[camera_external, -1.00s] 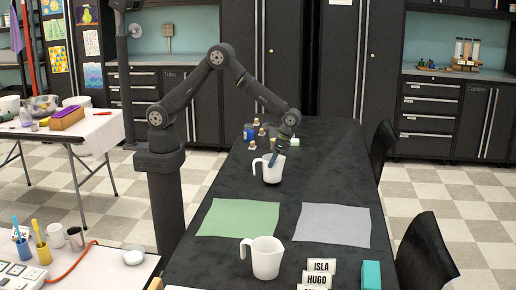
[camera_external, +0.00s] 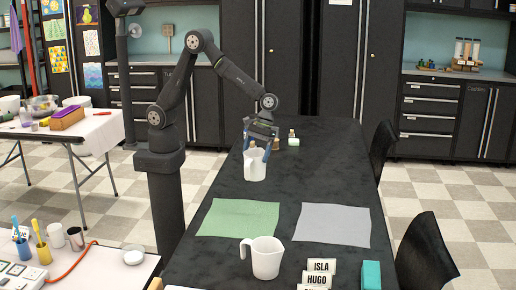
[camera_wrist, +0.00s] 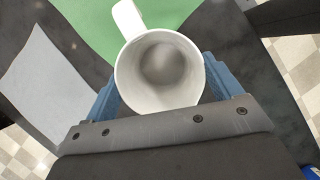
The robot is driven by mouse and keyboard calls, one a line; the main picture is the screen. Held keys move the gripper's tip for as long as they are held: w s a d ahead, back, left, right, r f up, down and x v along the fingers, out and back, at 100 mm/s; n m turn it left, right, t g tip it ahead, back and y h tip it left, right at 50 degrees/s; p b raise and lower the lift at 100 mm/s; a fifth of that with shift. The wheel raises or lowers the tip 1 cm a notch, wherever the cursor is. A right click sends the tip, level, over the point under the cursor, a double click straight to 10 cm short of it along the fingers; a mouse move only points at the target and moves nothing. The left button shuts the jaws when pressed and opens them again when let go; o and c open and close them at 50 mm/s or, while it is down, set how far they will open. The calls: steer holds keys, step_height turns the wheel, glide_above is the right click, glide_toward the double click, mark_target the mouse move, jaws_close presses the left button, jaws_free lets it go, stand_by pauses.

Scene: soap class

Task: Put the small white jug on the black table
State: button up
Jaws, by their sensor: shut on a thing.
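A white jug (camera_external: 256,168) is between the blue fingers of my gripper (camera_external: 258,149), which is shut on it. It is upright with its handle to the left, over the far half of the black table (camera_external: 325,165). I cannot tell whether its base touches the table. In the wrist view I look down into the empty jug (camera_wrist: 160,75), with a blue finger of my gripper (camera_wrist: 159,88) on each side. A second white jug (camera_external: 267,259) with a handle stands on the near part of the table.
A green mat (camera_external: 238,218) and a grey mat (camera_external: 332,225) lie mid-table. Name cards (camera_external: 319,267) and a teal box (camera_external: 371,274) are near the front. Small bottles (camera_external: 292,139) stand behind my gripper. Black chairs (camera_external: 424,255) line the right edge.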

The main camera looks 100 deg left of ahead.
steer(key=w+a+f+n+t, duration=0.1)
steer(key=w+a+f+n, duration=0.1)
steer(key=w+a+f, duration=0.3)
steer(key=shift+w+a+f+n+h, duration=0.35)
steer(key=shift+w+f, duration=0.6)
steer(key=shift+f, duration=1.15)
steer(key=shift+f, duration=0.1)
steer(key=o, duration=1.1)
steer(key=shift+o, duration=0.2)
